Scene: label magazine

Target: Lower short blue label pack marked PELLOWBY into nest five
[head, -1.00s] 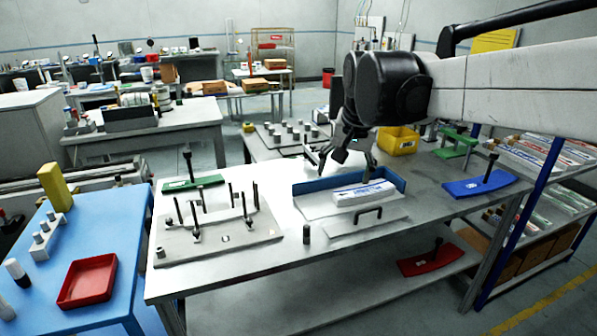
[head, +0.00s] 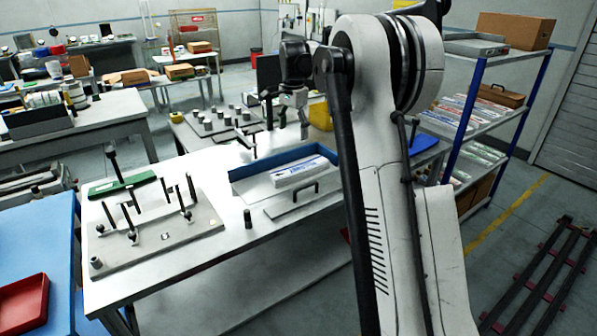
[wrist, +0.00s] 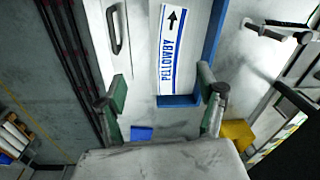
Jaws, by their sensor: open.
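The label pack (head: 302,173) is a white block with blue print, lying in a blue-walled tray (head: 250,172) on the bench. In the wrist view the pack (wrist: 171,50) reads PELLOWBY, with a black arrow pointing away from my gripper. My gripper (head: 274,134) is open and empty, above and behind the tray in the head view. In the wrist view its green-padded fingers (wrist: 163,88) straddle the line of the pack's near end without touching it. A grey plate with black posts (head: 168,247) stands left of the tray. No nest number is legible.
A plate with a handle (head: 302,200) lies in front of the tray, and a short dark peg (head: 248,218) stands left of it. A green-based handle (head: 122,184) is behind the post plate. A plate with grey cylinders (head: 222,139) is at the back. A blue-post shelf (head: 524,110) stands right.

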